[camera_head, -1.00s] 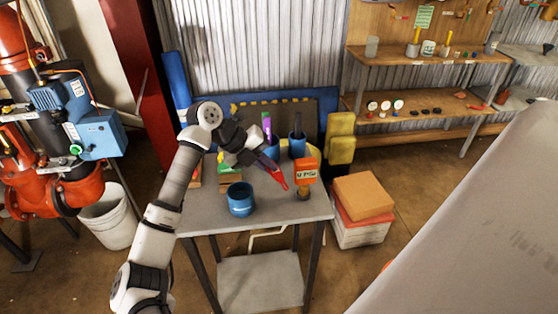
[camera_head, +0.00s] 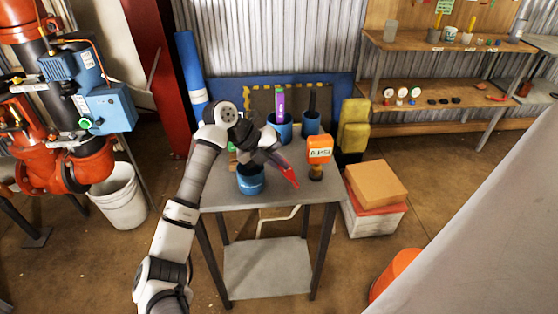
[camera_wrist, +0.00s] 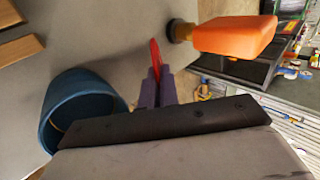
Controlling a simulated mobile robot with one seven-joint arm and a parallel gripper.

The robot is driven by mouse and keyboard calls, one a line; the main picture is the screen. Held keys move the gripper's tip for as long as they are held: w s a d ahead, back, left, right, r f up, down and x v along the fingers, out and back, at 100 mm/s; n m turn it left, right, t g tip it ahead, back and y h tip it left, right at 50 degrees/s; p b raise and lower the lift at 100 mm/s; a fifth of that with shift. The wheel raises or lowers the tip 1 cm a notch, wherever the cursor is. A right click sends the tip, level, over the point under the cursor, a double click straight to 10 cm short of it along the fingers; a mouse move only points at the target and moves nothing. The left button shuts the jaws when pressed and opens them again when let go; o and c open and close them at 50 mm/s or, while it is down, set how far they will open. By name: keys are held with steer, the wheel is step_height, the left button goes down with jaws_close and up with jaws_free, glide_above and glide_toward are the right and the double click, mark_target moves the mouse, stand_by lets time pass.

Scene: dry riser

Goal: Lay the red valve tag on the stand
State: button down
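The red valve tag (camera_head: 289,174) is a flat red piece held at the end of my gripper (camera_head: 277,160), over the grey top of a small stand-like table (camera_head: 270,198). In the wrist view the tag (camera_wrist: 155,54) shows as a thin red strip, seen nearly edge-on, between the purple fingers of my gripper (camera_wrist: 155,82). The fingers are shut on it. It points away from the fingers, and I cannot tell whether its far end touches the top. An orange block with a PSI label (camera_head: 319,150) on a dark round base stands just right of the tag.
A blue pot (camera_head: 250,180) stands left of my gripper on the same top. Two blue cups (camera_head: 281,126) with upright items stand behind. Boxes (camera_head: 375,184) are on the floor to the right. The front right of the top is bare.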

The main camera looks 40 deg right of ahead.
steer(key=c, duration=1.6)
jaws_free()
steer(key=shift+r, duration=0.1)
steer(key=shift+p+v, duration=1.55)
steer(key=shift+v, duration=1.9)
